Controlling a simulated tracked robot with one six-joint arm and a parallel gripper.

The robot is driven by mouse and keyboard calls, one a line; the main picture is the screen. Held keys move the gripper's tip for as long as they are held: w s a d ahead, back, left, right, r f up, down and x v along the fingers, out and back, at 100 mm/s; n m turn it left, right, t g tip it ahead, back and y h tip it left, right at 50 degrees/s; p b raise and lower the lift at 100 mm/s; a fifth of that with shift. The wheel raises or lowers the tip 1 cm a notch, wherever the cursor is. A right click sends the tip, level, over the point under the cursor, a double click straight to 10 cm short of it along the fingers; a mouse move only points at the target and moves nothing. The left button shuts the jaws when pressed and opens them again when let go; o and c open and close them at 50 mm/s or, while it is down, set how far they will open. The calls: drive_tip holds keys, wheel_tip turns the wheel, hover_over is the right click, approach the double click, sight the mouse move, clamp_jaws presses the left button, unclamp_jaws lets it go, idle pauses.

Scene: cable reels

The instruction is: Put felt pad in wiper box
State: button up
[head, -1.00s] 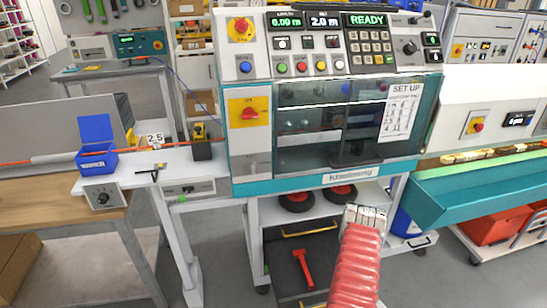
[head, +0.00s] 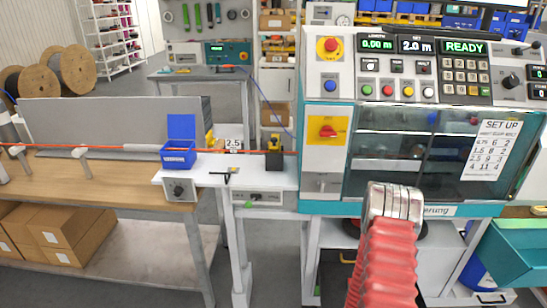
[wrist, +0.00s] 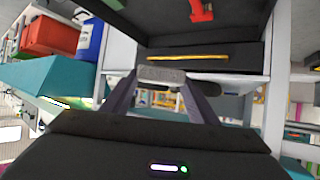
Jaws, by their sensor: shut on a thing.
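In the wrist view my gripper (wrist: 160,82) is shut on a small grey pad, the felt pad (wrist: 161,74), held between its two fingertips. In the head view my red arm reaches up at the lower right, in front of the machine; the fingertips and the pad cannot be made out there. A small blue box with its lid standing open, likely the wiper box (head: 178,158), sits on the white shelf (head: 205,172) left of the machine. My gripper is well to the right of this box and apart from it. The inside of the box is barely visible.
The machine (head: 325,155) with its control panel and clear cover stands at the right. A small black tool (head: 226,174) and a black-and-yellow device (head: 274,155) are on the shelf. A red cable (head: 110,149) runs along behind the box. A wooden bench (head: 110,185) is at the left.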

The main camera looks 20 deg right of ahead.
drive_tip(key=w+a+r+n+t+y, duration=0.55)
drive_tip(key=w+a+r, duration=0.75)
drive_tip(key=a+r, duration=0.3)
drive_tip(key=w+a+r+n+y, duration=0.2)
drive_tip(key=a+r, duration=0.6)
drive_tip(key=a, duration=0.4)
drive_tip(key=w+a+r+n+y, duration=0.2)
drive_tip(key=a+r, duration=0.6)
drive_tip(key=a, duration=0.4)
drive_tip(key=shift+w+n+y, duration=0.35)
drive_tip(key=shift+w+n, duration=0.55)
drive_tip(key=shift+n, duration=0.05)
drive_tip(key=shift+a, duration=0.1)
drive_tip(key=shift+s, duration=0.95)
drive_tip(key=shift+s, duration=0.2)
